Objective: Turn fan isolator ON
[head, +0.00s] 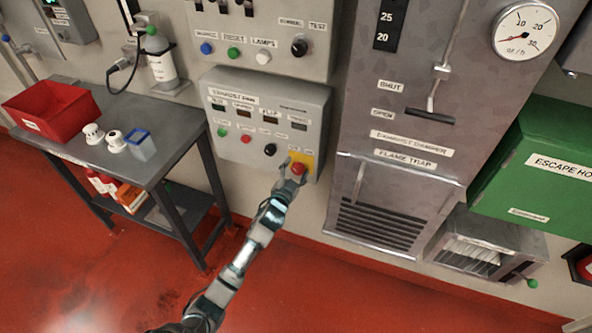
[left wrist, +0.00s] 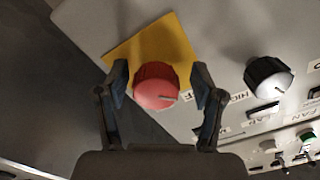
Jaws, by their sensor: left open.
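The fan isolator is a red round knob (head: 298,169) on a yellow plate (head: 306,158), at the lower right corner of the grey exhaust fan panel (head: 228,94). In the left wrist view the red knob (left wrist: 156,86) sits in front of the yellow plate (left wrist: 176,44), with a pale mark near its lower right edge. My left gripper (head: 291,176) is at the knob. In the left wrist view its two fingers (left wrist: 160,88) are open, one on each side of the knob, with small gaps showing. My right gripper is not in view.
A black knob (head: 270,149) is left of the isolator and also shows in the left wrist view (left wrist: 268,78). A grey table (head: 105,150) with a red bin (head: 50,110) stands at left. The grey damper cabinet (head: 360,130) is close on the right. Red floor is clear below.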

